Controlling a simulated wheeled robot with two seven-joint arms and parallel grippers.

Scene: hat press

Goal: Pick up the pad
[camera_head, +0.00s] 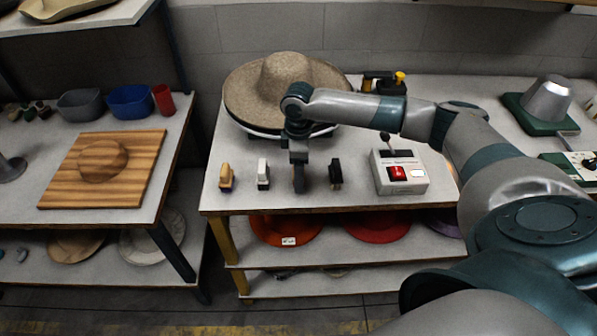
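Small pad-like blocks stand in a row along the front of the middle table: a tan one with a dark base (226,177), a white one with a dark base (263,174) and a black one (335,173). Which of them is the task's pad I cannot tell. My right gripper (298,180) points down into the gap between the white and black blocks, close to the tabletop. Its fingers look dark and narrow. Whether they are open, or hold anything, I cannot make out. My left gripper is not in view.
A wide felt hat (285,90) rests on a stand behind my gripper. A control box (399,172) with a red switch stands to the right. The left table holds a wooden board (103,188), bowls and a red cup (163,98). More hats lie on the lower shelf.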

